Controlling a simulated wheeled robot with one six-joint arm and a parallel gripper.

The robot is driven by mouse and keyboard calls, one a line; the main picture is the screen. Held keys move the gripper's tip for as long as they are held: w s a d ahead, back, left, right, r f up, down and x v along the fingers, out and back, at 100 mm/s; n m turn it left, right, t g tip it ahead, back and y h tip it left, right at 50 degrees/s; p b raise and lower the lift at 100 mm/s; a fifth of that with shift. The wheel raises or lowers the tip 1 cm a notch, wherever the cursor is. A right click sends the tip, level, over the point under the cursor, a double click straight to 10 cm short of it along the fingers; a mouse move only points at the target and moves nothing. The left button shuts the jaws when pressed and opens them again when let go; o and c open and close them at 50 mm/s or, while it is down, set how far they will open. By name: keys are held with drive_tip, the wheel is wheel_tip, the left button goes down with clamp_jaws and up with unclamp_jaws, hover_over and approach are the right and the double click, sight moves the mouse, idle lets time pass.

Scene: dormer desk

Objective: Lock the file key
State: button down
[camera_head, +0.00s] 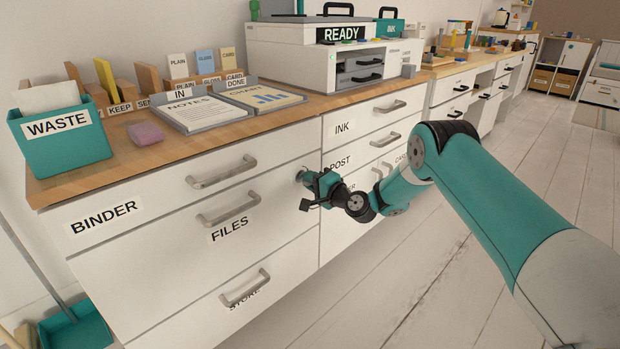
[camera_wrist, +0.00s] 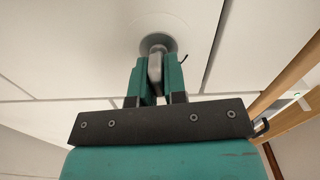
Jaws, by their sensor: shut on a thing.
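The file key (camera_wrist: 156,66) is a small grey metal piece standing in a round grey lock plate (camera_wrist: 158,33) on the white drawer front. My gripper (camera_wrist: 156,76) is shut on the key, with a teal finger on each side of it. In the head view my gripper (camera_head: 312,183) is at the right end of the FILES drawer (camera_head: 205,245), against the lock there. The FILES drawer looks closed. The key is mostly hidden by the gripper in the head view, and I cannot tell how far it is turned.
The FILES handle (camera_head: 228,207) and BINDER handle (camera_head: 222,171) stick out left of my gripper. The STORE drawer handle (camera_head: 246,287) is below. The desktop (camera_head: 130,170) above holds paper trays and a teal WASTE bin (camera_head: 62,137). The floor (camera_head: 400,300) in front is clear.

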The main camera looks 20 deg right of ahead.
drive_tip(key=shift+m, duration=0.6)
drive_tip(key=c, duration=1.2)
unclamp_jaws()
drive_tip(key=shift+b+v, duration=7.1)
drive_tip(key=shift+v, duration=1.6)
